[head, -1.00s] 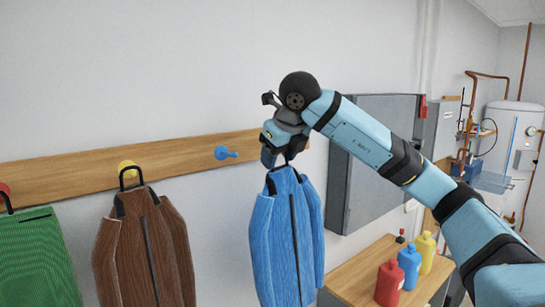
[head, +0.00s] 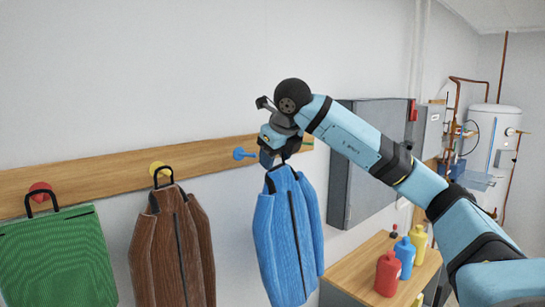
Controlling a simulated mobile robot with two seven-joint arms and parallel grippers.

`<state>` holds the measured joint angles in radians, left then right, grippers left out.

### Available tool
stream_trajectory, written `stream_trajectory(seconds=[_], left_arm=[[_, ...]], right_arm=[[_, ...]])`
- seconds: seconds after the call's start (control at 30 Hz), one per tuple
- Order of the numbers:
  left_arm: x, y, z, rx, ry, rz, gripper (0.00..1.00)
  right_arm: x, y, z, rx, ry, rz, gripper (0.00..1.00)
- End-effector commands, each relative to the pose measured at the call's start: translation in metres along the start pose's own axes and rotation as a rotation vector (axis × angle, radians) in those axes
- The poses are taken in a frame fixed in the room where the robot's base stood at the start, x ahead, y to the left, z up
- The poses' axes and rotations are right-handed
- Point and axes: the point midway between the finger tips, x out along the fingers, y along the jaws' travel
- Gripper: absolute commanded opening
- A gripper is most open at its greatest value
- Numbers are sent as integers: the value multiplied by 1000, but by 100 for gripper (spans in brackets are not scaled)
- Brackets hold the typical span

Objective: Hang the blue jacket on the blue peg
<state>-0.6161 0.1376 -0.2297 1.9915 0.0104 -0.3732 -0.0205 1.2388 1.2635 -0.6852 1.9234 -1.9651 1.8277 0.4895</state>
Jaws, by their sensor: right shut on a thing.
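The blue jacket (head: 287,235) hangs upright from my right gripper (head: 272,158), which is shut on its top loop. The blue peg (head: 243,154) sticks out of the wooden rail, just left of the gripper and a little above the jacket's collar. The peg is bare, and the jacket is apart from it in the picture. The gripper's fingers partly hide the loop. My left gripper is not in view.
A brown jacket (head: 172,245) hangs on the yellow peg (head: 160,171) and a green garment (head: 57,258) on the red peg (head: 40,192). A grey cabinet (head: 378,160) is on the wall at right. Red, blue and yellow bottles stand on a wooden bench (head: 345,272).

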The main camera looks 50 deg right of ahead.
Motion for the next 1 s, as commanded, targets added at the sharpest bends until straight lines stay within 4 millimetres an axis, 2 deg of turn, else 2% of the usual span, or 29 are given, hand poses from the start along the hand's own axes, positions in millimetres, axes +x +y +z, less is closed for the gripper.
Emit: stream_trajectory(seconds=[1.0], left_arm=[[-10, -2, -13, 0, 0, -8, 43]], right_arm=[[28, 0, 44, 1, -2, 0, 0]])
